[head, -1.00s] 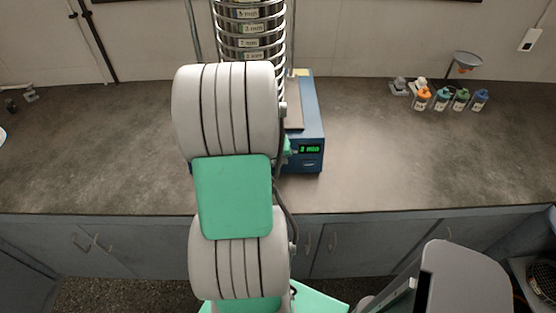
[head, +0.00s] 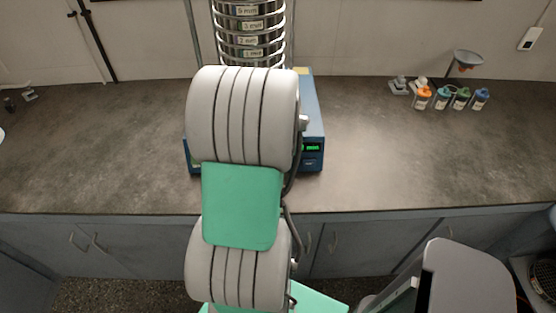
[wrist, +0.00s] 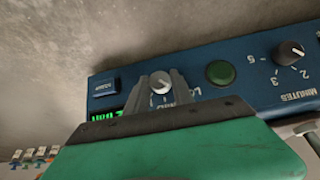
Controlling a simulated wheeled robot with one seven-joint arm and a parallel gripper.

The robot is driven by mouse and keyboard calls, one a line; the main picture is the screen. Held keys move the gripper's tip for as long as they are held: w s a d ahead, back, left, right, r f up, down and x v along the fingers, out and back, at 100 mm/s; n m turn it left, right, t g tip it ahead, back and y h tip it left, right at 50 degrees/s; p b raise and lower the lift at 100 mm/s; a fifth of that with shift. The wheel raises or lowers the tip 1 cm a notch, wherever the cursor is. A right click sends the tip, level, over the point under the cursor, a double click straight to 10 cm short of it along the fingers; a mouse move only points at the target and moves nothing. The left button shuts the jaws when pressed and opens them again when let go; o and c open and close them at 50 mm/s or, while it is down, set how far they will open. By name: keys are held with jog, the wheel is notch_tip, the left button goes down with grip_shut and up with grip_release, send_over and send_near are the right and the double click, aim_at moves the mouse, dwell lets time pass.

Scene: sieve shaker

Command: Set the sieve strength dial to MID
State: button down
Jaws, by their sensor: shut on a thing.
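The blue sieve shaker (head: 312,100) stands on the bench in the head view, mostly behind my arm. In the wrist view its blue front panel (wrist: 215,62) spans the middle. A pale grey knob, the strength dial (wrist: 160,83), sits between the fingers of my gripper (wrist: 164,88), which is shut on it. Its pointer position cannot be told, and its markings are mostly hidden by the fingers. The head view does not show the gripper; my arm hides it.
A round green button (wrist: 220,72) and a black minutes dial (wrist: 290,52) sit to the right of the held dial. A lit green display (head: 312,147) is on the shaker front. Several small bottles (head: 441,99) stand at the bench's right. The bench between is clear.

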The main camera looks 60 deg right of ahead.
jog(key=m+t, duration=0.1)
jog(key=m+t+y, duration=0.1)
jog(key=t, duration=0.1)
jog(key=shift+s+d+m+b, duration=0.15)
jog(key=shift+s+m+b, duration=0.15)
jog(key=shift+s, duration=0.05)
jog(key=shift+s+f+m+t+y, duration=0.15)
jog(key=shift+m+t+y, duration=0.25)
jog(key=shift+m+t, duration=0.9)
jog(key=shift+t, duration=0.4)
jog(key=c, duration=1.1)
grip_release()
jog(key=v, duration=0.7)
jog(key=shift+s+r, duration=0.2)
jog(key=shift+r, duration=0.1)
